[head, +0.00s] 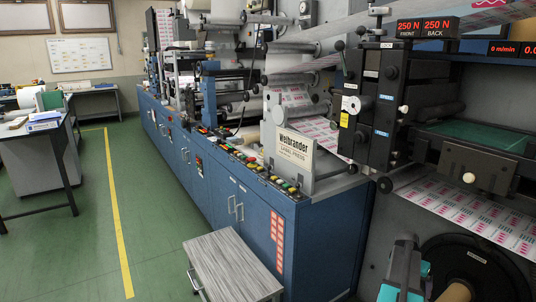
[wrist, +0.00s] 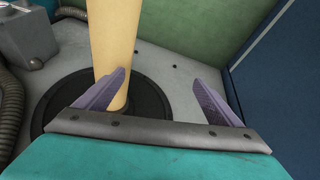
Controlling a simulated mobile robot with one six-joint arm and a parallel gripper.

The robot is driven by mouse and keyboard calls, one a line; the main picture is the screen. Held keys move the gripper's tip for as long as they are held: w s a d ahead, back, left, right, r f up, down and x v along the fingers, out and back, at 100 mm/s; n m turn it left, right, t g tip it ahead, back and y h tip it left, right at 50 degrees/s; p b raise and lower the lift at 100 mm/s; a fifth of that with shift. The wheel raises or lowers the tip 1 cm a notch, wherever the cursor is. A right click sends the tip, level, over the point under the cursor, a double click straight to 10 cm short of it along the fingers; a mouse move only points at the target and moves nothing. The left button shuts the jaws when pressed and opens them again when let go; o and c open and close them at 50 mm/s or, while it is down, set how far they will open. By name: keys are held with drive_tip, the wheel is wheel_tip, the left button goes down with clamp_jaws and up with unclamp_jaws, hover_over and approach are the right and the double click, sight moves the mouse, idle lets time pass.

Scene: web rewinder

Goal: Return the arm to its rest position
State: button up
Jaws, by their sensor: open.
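My gripper (wrist: 160,76) shows in the wrist view with its two purple fingers spread apart and nothing between them. The left finger overlaps the lower part of a tan cylinder (wrist: 112,38) that rises from a dark round disc (wrist: 48,124); whether they touch I cannot tell. In the head view, a grey and teal part of my arm (head: 402,272) shows at the bottom right, beside the dark disc (head: 505,258) and the tan cylinder (head: 456,293). My fingertips cannot be made out there.
The blue press cabinet (head: 255,215) runs along the middle, with a grey-topped step (head: 232,267) in front. Printed web (head: 470,212) hangs above the disc. In the wrist view, a ribbed hose (wrist: 10,110) and grey box (wrist: 50,30) are left. Green floor (head: 70,245) is open at left.

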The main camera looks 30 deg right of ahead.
drive_tip(key=w+a+f+n+y+p, duration=0.1)
drive_tip(key=w+a+f+n, duration=0.1)
drive_tip(key=w+a+f, duration=0.45)
drive_tip(key=w+a+f+n+p, duration=0.1)
drive_tip(key=w+a+f, duration=0.15)
drive_tip(key=a, duration=0.75)
drive_tip(key=w+a+f+n+y+p, duration=0.15)
drive_tip(key=w+a+f, duration=0.3)
drive_tip(key=a, duration=0.45)
drive_tip(key=w+a+f+n, duration=0.1)
drive_tip(key=a+f+n, duration=0.25)
drive_tip(key=a, duration=0.85)
drive_tip(key=s+a+f+n+g+y+p, duration=0.1)
drive_tip(key=s+a+f+n, duration=0.2)
drive_tip(key=a, duration=0.7)
drive_tip(key=s+a+f+g+p, duration=0.15)
drive_tip(key=s+a+f, duration=0.3)
drive_tip(key=a, duration=0.45)
drive_tip(key=s+a+n+g, duration=0.1)
drive_tip(key=s+a+n, duration=0.1)
drive_tip(key=s+a, duration=0.3)
drive_tip(key=s+a+n+g, duration=0.1)
drive_tip(key=s+a, duration=0.4)
drive_tip(key=s, duration=0.5)
drive_tip(key=shift+n+y+p, duration=0.3)
drive_tip(key=shift+n+y, duration=0.15)
drive_tip(key=shift+n, duration=0.15)
drive_tip(key=shift+r, duration=0.1)
